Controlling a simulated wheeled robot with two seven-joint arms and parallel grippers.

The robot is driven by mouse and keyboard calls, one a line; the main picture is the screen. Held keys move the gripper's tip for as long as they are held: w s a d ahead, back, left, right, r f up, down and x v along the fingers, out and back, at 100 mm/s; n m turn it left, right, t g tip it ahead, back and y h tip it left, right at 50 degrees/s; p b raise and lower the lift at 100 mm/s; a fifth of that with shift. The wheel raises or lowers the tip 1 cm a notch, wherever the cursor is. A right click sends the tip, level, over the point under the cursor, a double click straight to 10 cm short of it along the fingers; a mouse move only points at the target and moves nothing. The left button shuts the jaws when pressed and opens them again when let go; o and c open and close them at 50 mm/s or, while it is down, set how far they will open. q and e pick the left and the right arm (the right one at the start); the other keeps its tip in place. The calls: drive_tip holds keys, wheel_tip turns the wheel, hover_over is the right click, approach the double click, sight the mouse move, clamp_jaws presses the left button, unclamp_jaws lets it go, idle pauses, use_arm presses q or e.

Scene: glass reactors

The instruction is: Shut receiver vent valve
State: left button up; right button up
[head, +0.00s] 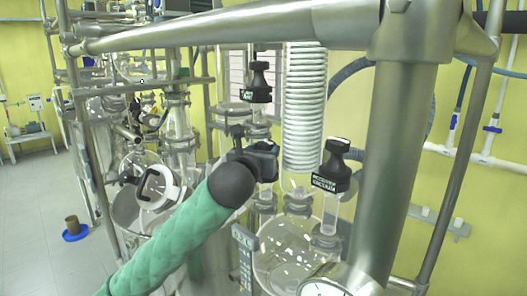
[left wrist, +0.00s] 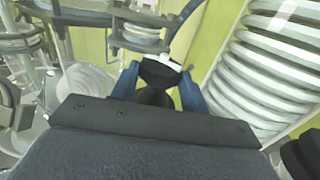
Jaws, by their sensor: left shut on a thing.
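My left gripper (head: 264,160) is in the middle of the head view, in front of the glassware, with my green-sleeved arm reaching it from below. In the left wrist view its blue fingers (left wrist: 158,88) are closed on both sides of a black valve knob (left wrist: 160,74). A pale fitting shows at the knob's far end. In the head view the gripper hides most of what it holds. Two other black valve handles with white lettering show: an upper one (head: 259,82) above the gripper and a right one (head: 333,170). Their small lettering is hard to read. My right gripper is out of view.
A coiled glass condenser (head: 305,105) stands just right of the gripper, above a round glass flask (head: 290,255). A thick metal post (head: 400,150) and top rail (head: 200,28) frame the near side. Open floor (head: 35,200) lies at left.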

use_arm(q)
drive_tip(key=shift+a+m+h, duration=0.15)
drive_tip(key=shift+m+h, duration=0.15)
drive_tip(key=shift+h, duration=0.1)
drive_tip(key=shift+g+h, duration=0.3)
drive_tip(key=shift+w+a+m+g+h, duration=0.15)
drive_tip(key=shift+m+g+h, duration=0.25)
drive_tip(key=shift+m+h, duration=0.3)
drive_tip(key=shift+w+a+m+g+h, duration=0.1)
drive_tip(key=shift+a+m+g+h, duration=0.05)
drive_tip(key=shift+m+g+h, duration=0.7)
drive_tip(key=shift+a+m+g+h, duration=0.1)
drive_tip(key=shift+m+g+h, duration=0.45)
drive_tip(key=shift+h, duration=0.5)
drive_tip(key=shift+m, duration=0.3)
drive_tip(key=shift+w+a+r+m+g+h, duration=0.1)
drive_tip(key=shift+m+g+h, duration=0.5)
drive_tip(key=shift+g+h, duration=0.15)
drive_tip(key=shift+w+a+r+m+g+h, duration=0.1)
drive_tip(key=shift+m+g+h, duration=0.55)
drive_tip(key=shift+g, duration=0.2)
drive_tip(key=shift+w+f+m+g+h+b, duration=0.15)
drive_tip(key=shift+m+g+h+b, duration=0.35)
drive_tip(key=shift+g, duration=0.3)
